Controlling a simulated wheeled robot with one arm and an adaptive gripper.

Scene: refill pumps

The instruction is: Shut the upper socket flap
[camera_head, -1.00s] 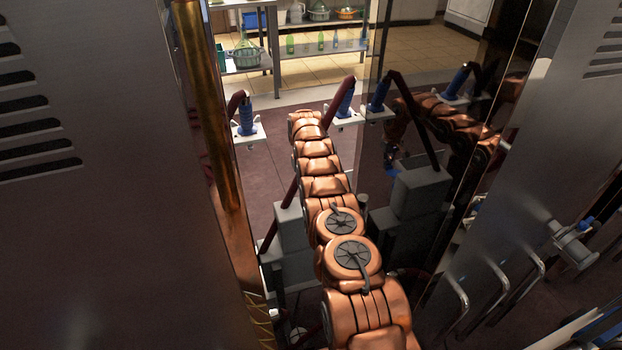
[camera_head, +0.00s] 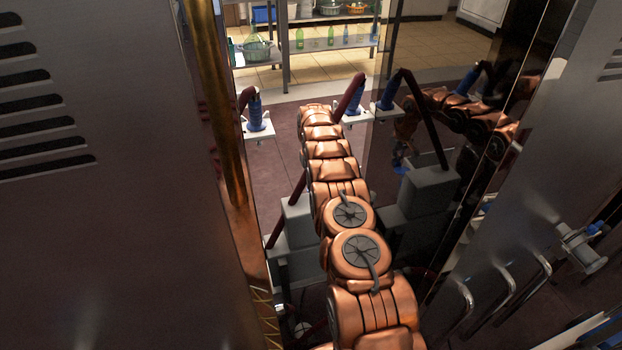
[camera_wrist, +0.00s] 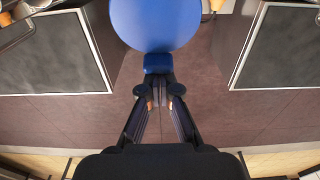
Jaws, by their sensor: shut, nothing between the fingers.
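In the wrist view my gripper (camera_wrist: 160,98) is shut and empty, its two dark fingers angled inward. Just past the fingertips is a blue tab (camera_wrist: 158,63) below a large round blue disc (camera_wrist: 155,22). The disc is cut by the top edge. I cannot tell whether this is the upper socket flap, or whether the fingers touch the tab. In the head view my copper arm reaches forward and hides my gripper. No socket flap can be made out there.
Blue-gripped nozzles (camera_head: 256,115) with dark red hoses sit on white brackets beyond my arm. A metal panel (camera_head: 90,230) stands close on the left, and a glossy dark panel on the right reflects my arm. A shelf (camera_head: 260,55) with bottles stands farther back.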

